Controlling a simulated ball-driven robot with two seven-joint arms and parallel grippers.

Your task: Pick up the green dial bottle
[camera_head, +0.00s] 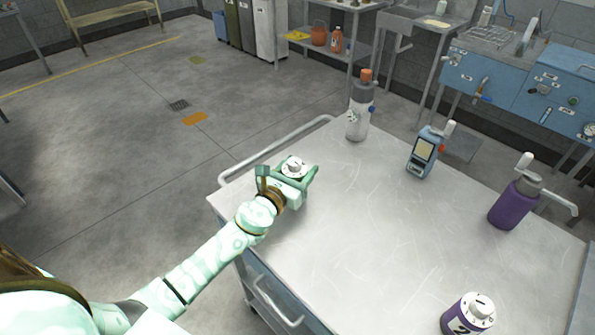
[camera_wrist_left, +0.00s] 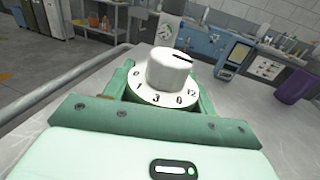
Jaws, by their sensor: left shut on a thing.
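A bottle with a white numbered dial on top (camera_head: 294,166) stands at the near left part of the table. The dial also shows close up in the left wrist view (camera_wrist_left: 168,72). My left gripper (camera_head: 290,179) is shut around this bottle below the dial. Its pale green jaws hide most of the bottle's body, so I cannot make out its colour well. I cannot tell whether it touches the tabletop. My right gripper is not in view.
On the metal table (camera_head: 340,235) stand a grey-clear bottle with an orange cap (camera_head: 359,110), a blue device (camera_head: 422,153), a purple pump bottle (camera_head: 513,204) and a purple dial bottle (camera_head: 468,314). The middle of the table is clear. A rail (camera_head: 275,148) edges the left side.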

